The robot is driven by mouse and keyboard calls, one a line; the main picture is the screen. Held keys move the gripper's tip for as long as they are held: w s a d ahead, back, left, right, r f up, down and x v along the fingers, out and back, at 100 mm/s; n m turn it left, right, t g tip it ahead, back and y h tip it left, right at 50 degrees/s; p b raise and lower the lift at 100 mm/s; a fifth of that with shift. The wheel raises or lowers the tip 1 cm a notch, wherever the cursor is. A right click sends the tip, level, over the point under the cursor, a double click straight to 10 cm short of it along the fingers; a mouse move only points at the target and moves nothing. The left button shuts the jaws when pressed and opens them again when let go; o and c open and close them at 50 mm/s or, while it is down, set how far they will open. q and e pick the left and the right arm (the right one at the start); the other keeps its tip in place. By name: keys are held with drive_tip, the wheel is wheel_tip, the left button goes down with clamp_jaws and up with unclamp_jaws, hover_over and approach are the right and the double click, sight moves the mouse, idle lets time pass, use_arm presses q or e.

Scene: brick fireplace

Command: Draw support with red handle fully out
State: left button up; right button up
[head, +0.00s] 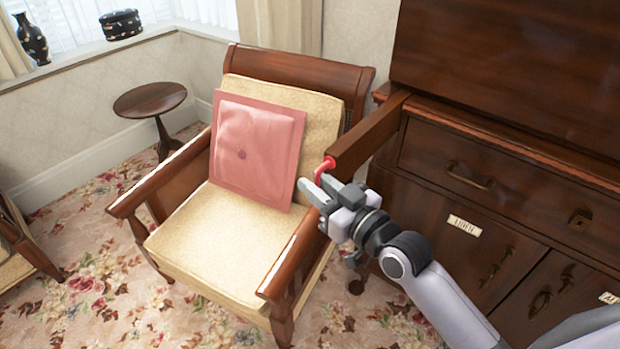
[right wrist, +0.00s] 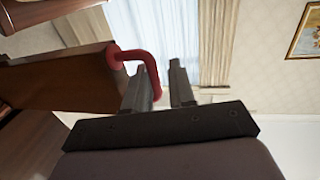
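The support (head: 368,135) is a dark wooden bar that sticks out from the cabinet's left side, beside the armchair. It also shows at the left of the right wrist view (right wrist: 65,85). A bent red handle (head: 325,165) is fixed to its front end; in the right wrist view the handle (right wrist: 128,55) curves down between the fingers. My right gripper (head: 314,182) is at the handle with its fingers apart, one on each side of the handle's bent part. A gap shows beside the handle in the right wrist view (right wrist: 163,72). My left gripper is not in view.
An armchair (head: 180,247) with a pink cushion (head: 257,145) stands close to the left of my right gripper. The wooden cabinet (head: 510,190) fills the right side. A small round table (head: 150,98) stands by the wall. Flowered carpet shows in front.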

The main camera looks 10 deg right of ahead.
drive_tip(key=v, duration=0.4)
drive_tip(key=shift+s+d, duration=0.15)
drive_tip(key=shift+s, duration=0.15)
drive_tip(key=s+d+f+m+g+h, duration=0.1)
drive_tip(key=s+d+f+g+h, duration=0.1)
drive_tip(key=s+f, duration=0.6)
drive_tip(key=s+d+f+m+g+h, duration=0.2)
drive_tip(key=s+f, duration=0.6)
drive_tip(key=f, duration=0.7)
drive_tip(key=shift+s+d+f+g+h, duration=0.3)
drive_tip(key=shift+s+d+g+h, duration=0.1)
drive_tip(key=shift+d+g+h, duration=0.5)
drive_tip(key=shift+d, duration=0.15)
